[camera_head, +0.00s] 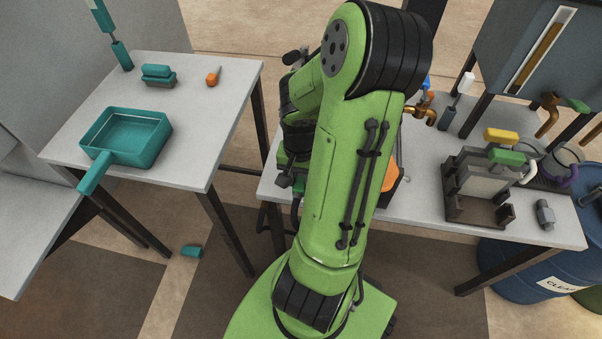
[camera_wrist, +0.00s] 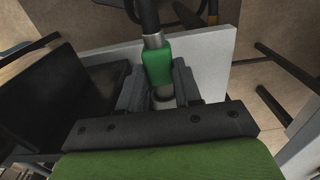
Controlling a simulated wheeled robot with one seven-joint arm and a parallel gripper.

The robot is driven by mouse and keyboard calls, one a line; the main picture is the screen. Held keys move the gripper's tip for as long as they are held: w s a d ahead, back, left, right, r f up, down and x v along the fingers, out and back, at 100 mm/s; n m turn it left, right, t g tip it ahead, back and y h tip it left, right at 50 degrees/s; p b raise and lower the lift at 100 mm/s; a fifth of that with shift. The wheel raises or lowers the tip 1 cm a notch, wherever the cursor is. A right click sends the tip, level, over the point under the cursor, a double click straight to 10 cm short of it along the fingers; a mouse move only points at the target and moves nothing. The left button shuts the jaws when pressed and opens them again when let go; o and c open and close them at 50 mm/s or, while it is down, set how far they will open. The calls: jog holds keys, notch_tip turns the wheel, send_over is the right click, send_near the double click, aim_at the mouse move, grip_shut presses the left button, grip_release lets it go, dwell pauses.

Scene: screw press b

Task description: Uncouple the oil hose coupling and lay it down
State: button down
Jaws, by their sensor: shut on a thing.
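The green oil hose coupling (camera_wrist: 157,66) shows in the wrist view, with a grey metal collar at its upper end and a dark hose (camera_wrist: 149,14) running up from it. My gripper (camera_wrist: 158,82) is shut on the coupling, with one dark finger on each side of it. A grey metal part shows just below the coupling, but I cannot tell whether the two are joined. In the head view, my green arm hides most of the gripper and the coupling.
The right bench (camera_head: 420,205) bears a grey fixture (camera_head: 478,192) with yellow and green pieces, and a brass tap (camera_head: 424,113). A blue drum (camera_head: 515,268) stands below.

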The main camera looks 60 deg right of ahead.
aim_at(297, 196)
jog(key=shift+s+a, duration=0.3)
jog(key=shift+a, duration=0.4)
jog(key=shift+a, duration=0.15)
jog(key=shift+s+a, duration=0.25)
jog(key=shift+a, duration=0.25)
jog(key=shift+s+a, duration=0.2)
jog(key=shift+a, duration=0.25)
